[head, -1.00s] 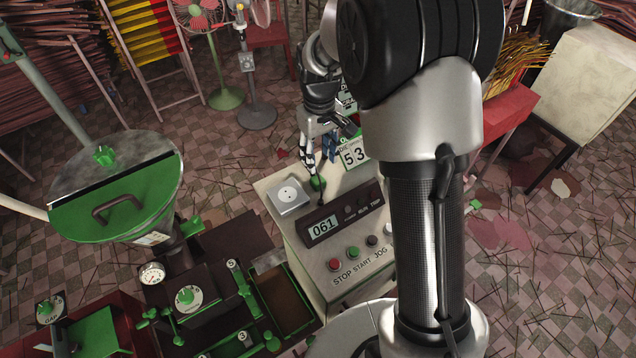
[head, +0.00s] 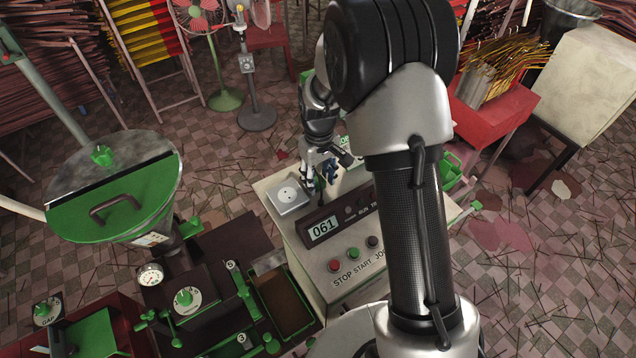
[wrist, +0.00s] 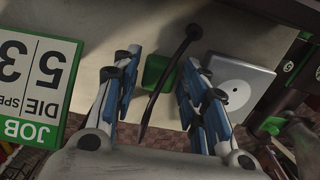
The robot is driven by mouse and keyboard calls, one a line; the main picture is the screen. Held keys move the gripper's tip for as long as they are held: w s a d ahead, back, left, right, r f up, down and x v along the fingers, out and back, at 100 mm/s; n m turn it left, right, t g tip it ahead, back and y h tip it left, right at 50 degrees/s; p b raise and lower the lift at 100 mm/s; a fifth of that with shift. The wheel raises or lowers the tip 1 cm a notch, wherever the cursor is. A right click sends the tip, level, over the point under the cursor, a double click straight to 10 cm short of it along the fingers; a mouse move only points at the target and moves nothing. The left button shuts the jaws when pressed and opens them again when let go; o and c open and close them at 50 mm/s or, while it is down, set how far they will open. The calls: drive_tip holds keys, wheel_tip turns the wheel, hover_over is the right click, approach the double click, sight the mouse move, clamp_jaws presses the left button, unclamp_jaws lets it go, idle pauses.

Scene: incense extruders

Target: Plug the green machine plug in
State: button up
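The green plug (wrist: 157,72) rests on the pale top of the machine cabinet in the wrist view, with a black cord (wrist: 181,52) running beside it. My gripper (wrist: 160,65) has its two blue-padded fingers apart, one on each side of the plug, with gaps visible. The square grey socket plate (wrist: 238,84) with a round face lies just right of the fingers. In the head view the socket plate (head: 289,197) is on the cabinet's back left corner, and my gripper (head: 320,184) is to its right. The plug is mostly hidden there by my gripper.
A control panel with a 061 display (head: 323,229) and several buttons is in front. A JOB/DIE sign (wrist: 35,80) stands left of my gripper in the wrist view. The green hopper (head: 115,195) and extruder are left of the cabinet.

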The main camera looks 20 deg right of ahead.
sight(319, 181)
drive_tip(key=shift+f, duration=0.35)
drive_tip(key=c, duration=0.7)
drive_tip(key=shift+r, duration=0.15)
drive_tip(key=shift+c, duration=0.2)
wheel_tip(319, 181, up, 20)
drive_tip(key=shift+f+p, duration=0.1)
drive_tip(key=shift+p, duration=0.95)
